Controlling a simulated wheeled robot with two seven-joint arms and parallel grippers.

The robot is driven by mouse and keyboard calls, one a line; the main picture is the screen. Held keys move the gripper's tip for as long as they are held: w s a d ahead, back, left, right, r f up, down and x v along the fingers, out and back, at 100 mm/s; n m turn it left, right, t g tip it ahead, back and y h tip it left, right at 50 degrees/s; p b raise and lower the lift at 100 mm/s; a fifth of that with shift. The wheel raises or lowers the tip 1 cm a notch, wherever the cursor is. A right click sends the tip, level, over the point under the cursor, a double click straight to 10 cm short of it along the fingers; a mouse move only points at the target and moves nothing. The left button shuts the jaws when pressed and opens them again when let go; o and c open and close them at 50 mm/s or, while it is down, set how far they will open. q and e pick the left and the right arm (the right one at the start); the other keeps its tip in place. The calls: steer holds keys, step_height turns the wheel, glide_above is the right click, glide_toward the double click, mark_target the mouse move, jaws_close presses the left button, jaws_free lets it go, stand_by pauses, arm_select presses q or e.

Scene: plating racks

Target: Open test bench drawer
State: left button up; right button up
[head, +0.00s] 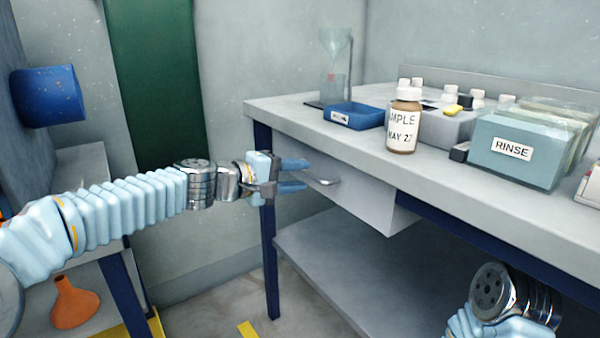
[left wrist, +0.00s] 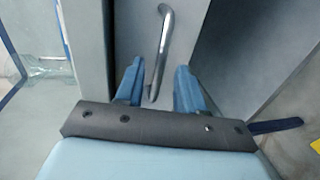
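The test bench drawer (head: 350,192) is a grey-white box front under the bench top, and it looks shut or nearly so. Its metal bar handle (head: 322,179) sticks out at the front. My left gripper (head: 308,174) is at the drawer front with its blue fingers apart near the handle. In the left wrist view, the handle (left wrist: 161,50) runs up and down between and beyond the two open fingers (left wrist: 160,85). Contact with the handle cannot be told. My right arm shows at the bottom right, but its gripper fingers are out of view.
The bench top (head: 345,148) holds a brown sample bottle (head: 404,122), a blue tray (head: 353,116), a RINSE tank (head: 510,150) and a glass funnel stand (head: 334,65). A lower shelf (head: 350,260) lies below the drawer. An orange funnel (head: 74,304) is at the lower left.

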arm_select(q)
steer(key=shift+w+d+f, duration=0.15)
steer(key=shift+w+d, duration=0.2)
steer(key=shift+d, duration=0.2)
jaws_close()
